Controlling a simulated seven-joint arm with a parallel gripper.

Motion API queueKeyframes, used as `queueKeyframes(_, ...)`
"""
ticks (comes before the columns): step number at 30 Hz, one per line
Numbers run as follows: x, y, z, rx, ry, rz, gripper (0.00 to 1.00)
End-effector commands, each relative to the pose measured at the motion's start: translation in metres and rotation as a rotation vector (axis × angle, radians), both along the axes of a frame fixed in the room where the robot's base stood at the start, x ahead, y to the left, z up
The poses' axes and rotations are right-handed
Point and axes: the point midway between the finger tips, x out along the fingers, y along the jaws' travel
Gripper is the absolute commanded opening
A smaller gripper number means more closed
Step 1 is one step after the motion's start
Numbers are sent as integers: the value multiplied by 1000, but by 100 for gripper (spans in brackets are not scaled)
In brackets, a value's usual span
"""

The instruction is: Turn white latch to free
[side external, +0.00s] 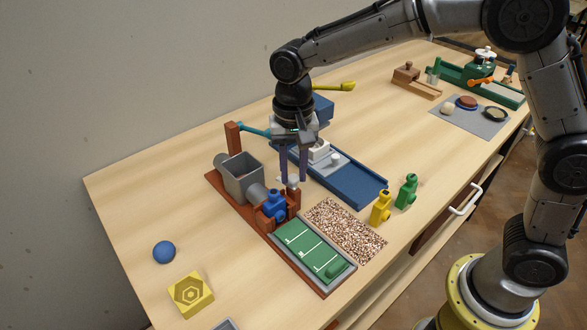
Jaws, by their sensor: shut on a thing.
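My gripper (293,180) points straight down over the brown wooden stand that holds a grey hopper (240,181). Its two dark purple fingers are shut on a small pale piece, which looks like the white latch (293,182). The fingers hide part of the latch, so I cannot tell which way it is turned. The brown base (262,228) runs from the hopper toward the front.
A green lined tray (300,243) and a speckled mat (345,229) lie in front. A blue tray (355,187) with white blocks stands close right of the fingers. Yellow (381,208) and green (407,191) bottle-shaped pieces stand at right.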

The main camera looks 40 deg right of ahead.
Motion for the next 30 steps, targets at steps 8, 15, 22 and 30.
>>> queueKeyframes(8, 1, 0, 2, 1, -6, -150, 0)
queueKeyframes(15, 1, 0, 2, 2, -6, -208, 0)
queueKeyframes(22, 1, 0, 2, 2, -6, -220, 0)
queueKeyframes(30, 1, 0, 2, 2, -6, -219, 35)
